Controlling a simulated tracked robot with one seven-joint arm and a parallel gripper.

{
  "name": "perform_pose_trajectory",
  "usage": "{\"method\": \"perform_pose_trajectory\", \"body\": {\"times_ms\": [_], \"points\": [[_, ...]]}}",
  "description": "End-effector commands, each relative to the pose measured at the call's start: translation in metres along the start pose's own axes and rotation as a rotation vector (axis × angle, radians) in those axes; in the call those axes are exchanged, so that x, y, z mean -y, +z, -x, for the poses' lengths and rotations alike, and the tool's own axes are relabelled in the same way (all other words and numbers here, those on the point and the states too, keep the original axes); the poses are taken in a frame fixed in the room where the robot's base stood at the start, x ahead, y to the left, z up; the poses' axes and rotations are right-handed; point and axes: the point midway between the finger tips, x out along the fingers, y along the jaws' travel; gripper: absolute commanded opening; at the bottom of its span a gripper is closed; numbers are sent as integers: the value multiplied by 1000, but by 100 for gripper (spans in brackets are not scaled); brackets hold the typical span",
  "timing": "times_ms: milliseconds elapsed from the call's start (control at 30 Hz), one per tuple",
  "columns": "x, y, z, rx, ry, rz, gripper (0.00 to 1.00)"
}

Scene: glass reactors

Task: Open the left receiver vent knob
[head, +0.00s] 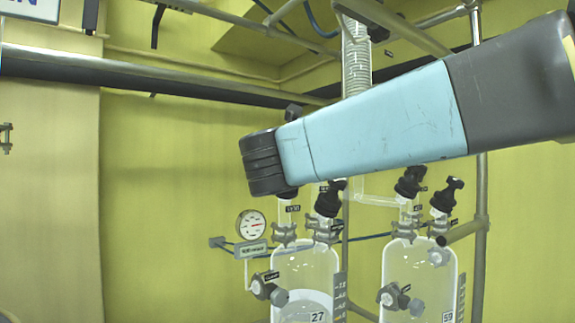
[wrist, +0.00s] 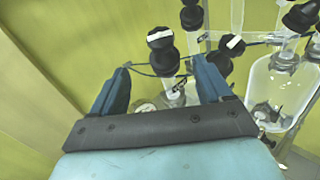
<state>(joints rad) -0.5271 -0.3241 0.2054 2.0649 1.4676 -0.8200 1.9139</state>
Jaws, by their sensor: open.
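The left receiver (head: 302,270) is a clear glass vessel labelled 27, with pale contents low down. Black knobs (head: 328,198) stand on its top necks, partly hidden by my arm. I cannot tell for sure which one is the vent knob. In the wrist view, a black knob with a white mark (wrist: 161,40) stands upright, seen beyond and between my fingers. My gripper (wrist: 160,68) is open, with nothing between its two blue fingers. In the head view the dark end of my arm is above the left receiver; the fingers are not clear there.
The right receiver (head: 418,275), labelled 59, stands close by with its own black knobs (head: 447,195). A round gauge (head: 251,225) sits left of the left receiver. A glass coil column (head: 356,55) and metal pipes are behind.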

Motion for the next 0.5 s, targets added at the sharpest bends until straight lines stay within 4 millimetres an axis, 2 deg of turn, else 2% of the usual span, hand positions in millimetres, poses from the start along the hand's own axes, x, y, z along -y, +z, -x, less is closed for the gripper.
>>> {"method": "perform_pose_trajectory", "body": {"times_ms": [167, 500], "points": [[0, -1, -16, -3, -8, -14, 78], [0, -1, -74, -3, -6, -10, 78]]}}
